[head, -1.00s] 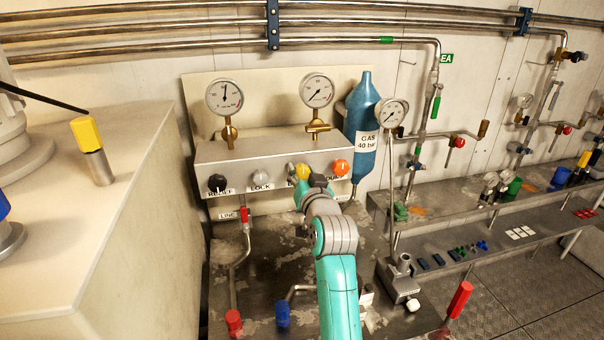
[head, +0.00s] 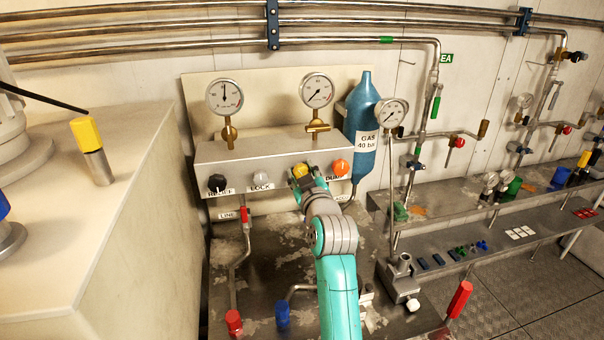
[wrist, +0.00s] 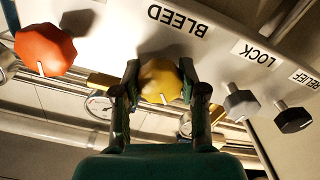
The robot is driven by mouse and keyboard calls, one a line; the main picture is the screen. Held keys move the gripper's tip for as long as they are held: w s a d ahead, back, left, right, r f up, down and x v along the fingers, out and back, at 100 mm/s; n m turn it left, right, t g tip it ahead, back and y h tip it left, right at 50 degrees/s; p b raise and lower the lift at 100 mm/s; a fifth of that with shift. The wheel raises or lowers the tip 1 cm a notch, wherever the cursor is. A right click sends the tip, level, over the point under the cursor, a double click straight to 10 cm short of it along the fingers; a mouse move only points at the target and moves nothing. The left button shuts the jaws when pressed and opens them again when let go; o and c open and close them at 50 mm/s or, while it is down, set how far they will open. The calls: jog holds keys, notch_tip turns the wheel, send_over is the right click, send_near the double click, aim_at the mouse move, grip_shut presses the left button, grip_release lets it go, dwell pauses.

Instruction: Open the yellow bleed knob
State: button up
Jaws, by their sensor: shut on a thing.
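The yellow bleed knob (head: 300,170) sits on the front of the grey panel, between the white lock knob and the orange knob. In the wrist view the yellow knob (wrist: 160,80) lies between the two fingers of my gripper (wrist: 160,84), under the upside-down BLEED label (wrist: 178,20). The fingers touch it on both sides, and a white mark shows on its face. In the head view my gripper (head: 301,180) is at the knob and partly covers it and its label.
The orange knob (head: 341,168) is close on the right. The white lock knob (head: 260,178) and black relief knob (head: 217,183) are to the left. Two gauges (head: 225,97) stand above the panel. A blue gas cylinder (head: 362,115) stands at the right.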

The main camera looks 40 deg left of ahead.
jog(key=n, duration=0.5)
jog(key=shift+n, duration=2.6)
jog(key=o, duration=1.1)
jog(key=shift+o, duration=0.2)
jog(key=v, duration=1.2)
